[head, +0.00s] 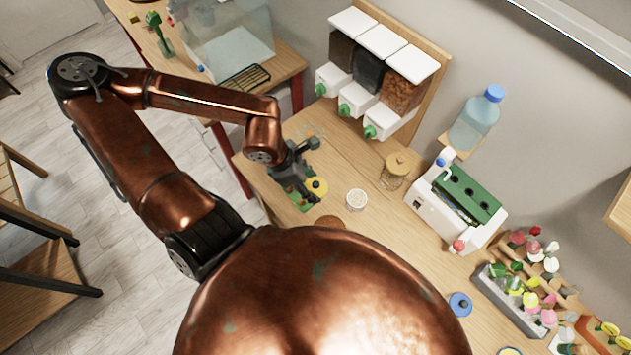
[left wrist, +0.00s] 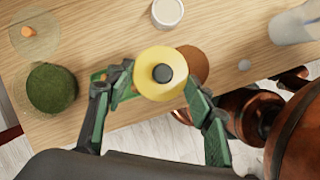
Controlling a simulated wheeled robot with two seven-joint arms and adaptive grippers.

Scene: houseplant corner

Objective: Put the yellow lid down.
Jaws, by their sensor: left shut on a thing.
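The yellow lid (head: 317,185) is a round disc with a dark knob; it also shows in the left wrist view (left wrist: 150,88). My left gripper (head: 306,187) is shut on it, with one finger at each side of its rim in the left wrist view. The lid is roughly level, knob toward the wrist camera, and overlaps a brown round mat (left wrist: 197,62) in that view. I cannot tell how high it is above the table (head: 290,205). My right gripper is not in view.
A white-rimmed jar (head: 356,199) stands close to the lid. A glass jar with a tan lid (head: 397,165), white dispensers (head: 365,105) and a white-and-green box (head: 455,205) stand farther back. A blue lid (head: 460,304) lies at lower right. A green round pad (left wrist: 52,88) shows in the left wrist view.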

